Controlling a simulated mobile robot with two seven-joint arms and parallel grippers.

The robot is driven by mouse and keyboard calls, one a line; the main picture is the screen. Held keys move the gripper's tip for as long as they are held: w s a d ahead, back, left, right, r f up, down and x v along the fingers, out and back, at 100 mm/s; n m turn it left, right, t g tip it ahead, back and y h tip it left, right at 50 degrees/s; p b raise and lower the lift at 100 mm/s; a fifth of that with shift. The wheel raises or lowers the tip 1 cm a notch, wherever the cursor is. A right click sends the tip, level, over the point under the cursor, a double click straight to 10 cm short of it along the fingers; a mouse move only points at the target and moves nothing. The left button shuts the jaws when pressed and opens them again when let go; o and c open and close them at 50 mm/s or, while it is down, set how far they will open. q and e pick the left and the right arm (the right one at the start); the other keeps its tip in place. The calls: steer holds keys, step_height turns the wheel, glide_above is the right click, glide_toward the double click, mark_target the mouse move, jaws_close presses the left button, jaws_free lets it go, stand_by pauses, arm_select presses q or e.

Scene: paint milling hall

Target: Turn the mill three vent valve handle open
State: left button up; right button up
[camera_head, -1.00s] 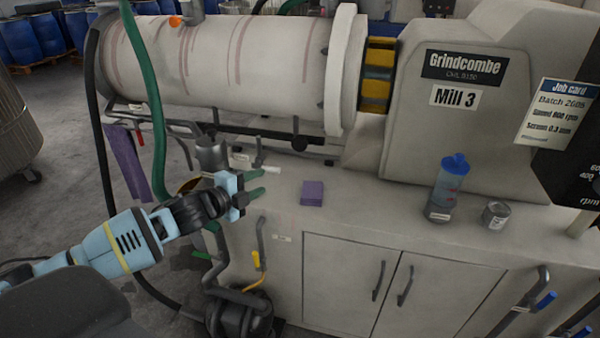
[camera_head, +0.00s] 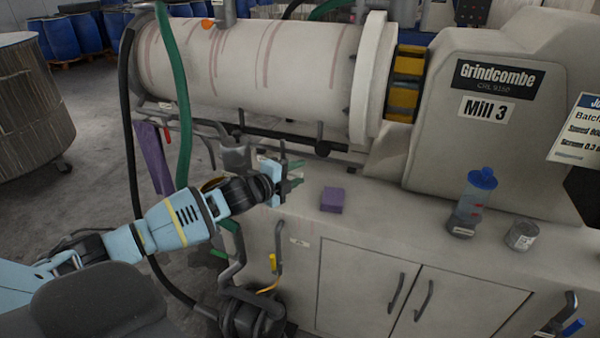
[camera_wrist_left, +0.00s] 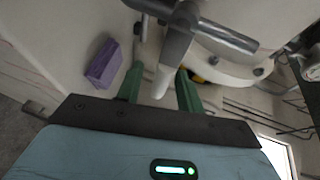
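The vent valve handle (camera_wrist_left: 163,82) is a grey lever with a white end in the left wrist view. It hangs from a grey metal pipe fitting (camera_wrist_left: 225,38). My left gripper (camera_wrist_left: 160,90) is open, with one green finger on each side of the white end and gaps visible on both sides. In the head view my left gripper (camera_head: 296,174) is over the bench's back left edge, below the Mill 3 drum (camera_head: 265,65), and largely hides the handle. My right gripper is not in view.
A purple block (camera_head: 333,200) lies on the bench top (camera_head: 400,215) right of the gripper; it also shows in the left wrist view (camera_wrist_left: 103,64). A blue-capped bottle (camera_head: 472,205) and a tin (camera_head: 521,234) stand farther right. A green hose (camera_head: 178,90) hangs at the left.

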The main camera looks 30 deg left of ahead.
arm_select(q)
steer(key=shift+x, duration=0.8)
jaws_close()
